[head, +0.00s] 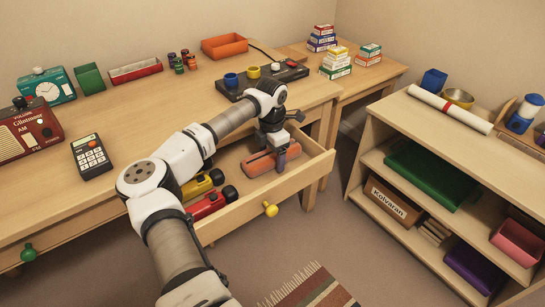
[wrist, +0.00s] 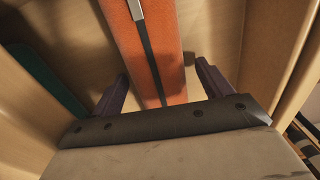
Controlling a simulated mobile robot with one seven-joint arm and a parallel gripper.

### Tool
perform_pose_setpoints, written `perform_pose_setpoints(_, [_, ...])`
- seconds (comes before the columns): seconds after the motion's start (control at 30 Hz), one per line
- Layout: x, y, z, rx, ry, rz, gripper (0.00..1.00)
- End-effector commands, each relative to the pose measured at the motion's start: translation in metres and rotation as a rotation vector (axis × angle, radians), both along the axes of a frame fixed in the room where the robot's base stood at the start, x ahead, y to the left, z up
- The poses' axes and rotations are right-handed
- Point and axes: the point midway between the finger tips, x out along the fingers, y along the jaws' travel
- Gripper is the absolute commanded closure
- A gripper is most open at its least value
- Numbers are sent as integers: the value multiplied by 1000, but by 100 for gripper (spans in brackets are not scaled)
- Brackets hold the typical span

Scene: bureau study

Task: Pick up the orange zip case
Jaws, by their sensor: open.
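The orange zip case (head: 262,163) lies in the open desk drawer (head: 313,172), near its right end. It is long, with a dark zip line along its top. In the wrist view the case (wrist: 172,60) runs from the top of the picture down between the two fingers. My gripper (head: 282,158) is over the case inside the drawer, pointing down. In the wrist view my gripper (wrist: 162,85) is open, with one dark purple finger on each side of the case and a gap at each side. Whether the fingertips reach below the case's top, I cannot tell.
A green thing (wrist: 45,80) shows at the left in the wrist view. The drawer walls stand close around my gripper. A shelf unit (head: 450,140) stands at right.

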Motion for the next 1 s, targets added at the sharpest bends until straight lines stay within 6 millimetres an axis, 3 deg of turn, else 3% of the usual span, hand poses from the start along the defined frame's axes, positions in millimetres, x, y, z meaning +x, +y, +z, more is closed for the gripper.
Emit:
perform_pose_setpoints(0.17, [0,0,0,0,0,0,24])
perform_pose_setpoints(0.53, [0,0,0,0,0,0,73])
perform_pose_setpoints(0.8, [0,0,5,0,-1,0,73])
perform_pose_setpoints(1.0, [1,0,36,1,-4,0,73])
